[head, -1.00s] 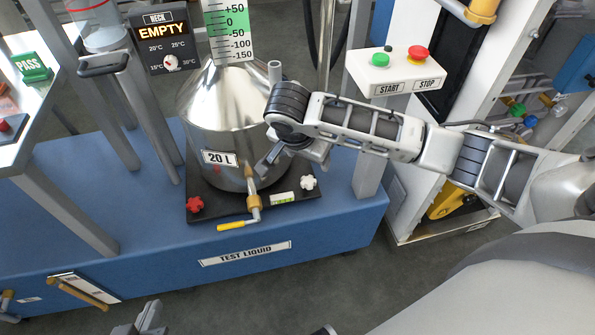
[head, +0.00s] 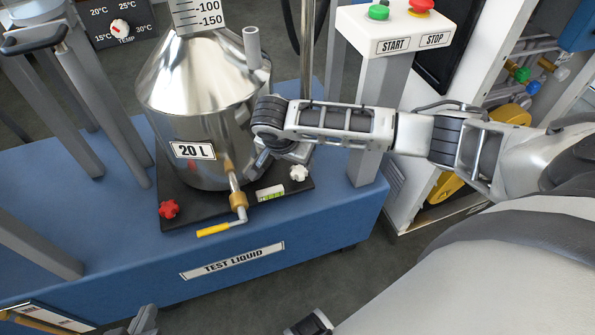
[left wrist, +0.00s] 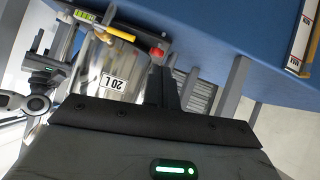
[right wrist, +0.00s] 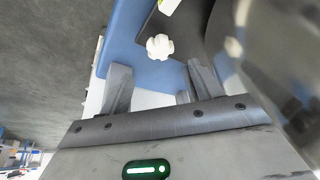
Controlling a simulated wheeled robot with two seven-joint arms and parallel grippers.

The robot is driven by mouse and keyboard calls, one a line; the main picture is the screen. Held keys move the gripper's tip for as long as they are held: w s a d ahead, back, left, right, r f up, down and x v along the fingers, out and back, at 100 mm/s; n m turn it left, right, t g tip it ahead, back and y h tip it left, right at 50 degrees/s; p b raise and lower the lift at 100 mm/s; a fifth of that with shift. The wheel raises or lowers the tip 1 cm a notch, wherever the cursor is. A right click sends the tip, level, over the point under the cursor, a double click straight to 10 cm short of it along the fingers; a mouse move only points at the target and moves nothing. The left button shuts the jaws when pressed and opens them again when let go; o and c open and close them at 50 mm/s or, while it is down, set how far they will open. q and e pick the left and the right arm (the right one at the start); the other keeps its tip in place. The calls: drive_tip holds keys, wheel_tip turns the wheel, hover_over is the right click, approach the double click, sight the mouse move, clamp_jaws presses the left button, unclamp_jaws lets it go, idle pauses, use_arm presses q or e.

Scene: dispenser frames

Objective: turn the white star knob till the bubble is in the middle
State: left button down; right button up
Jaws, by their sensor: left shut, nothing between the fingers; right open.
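The white star knob (head: 299,173) sits at the right front corner of the black base plate (head: 190,213) under the steel 20 L vessel (head: 200,110). A yellow-green bubble level (head: 270,193) lies on the plate left of the knob; its bubble is too small to make out. My right gripper (right wrist: 156,85) is open and empty, with the white knob (right wrist: 160,47) ahead of its fingertips and apart from them; in the head view my wrist hides most of it. My left gripper (head: 143,320) is shut and empty at the bottom edge, well in front of the bench.
A red star knob (head: 169,209) is at the plate's left front corner. A tap with a yellow handle (head: 213,230) sticks out in front of the vessel. The START/STOP box (head: 395,35) on its post stands right of the vessel.

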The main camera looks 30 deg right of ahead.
sight(299, 170)
drive_tip(key=b+x, duration=0.2)
drive_tip(key=x, duration=0.5)
drive_tip(key=shift+w+d+f, duration=0.1)
drive_tip(key=shift+w+f, duration=0.05)
drive_tip(key=shift+f, duration=0.15)
use_arm(q)
drive_tip(key=shift+g, duration=0.4)
drive_tip(key=f, duration=0.1)
drive_tip(key=d+f, duration=0.1)
drive_tip(key=f, duration=0.1)
drive_tip(key=w+f, duration=0.1)
drive_tip(key=shift+d+f, duration=0.2)
drive_tip(key=shift+f, duration=0.05)
use_arm(e)
drive_tip(key=c, duration=1)
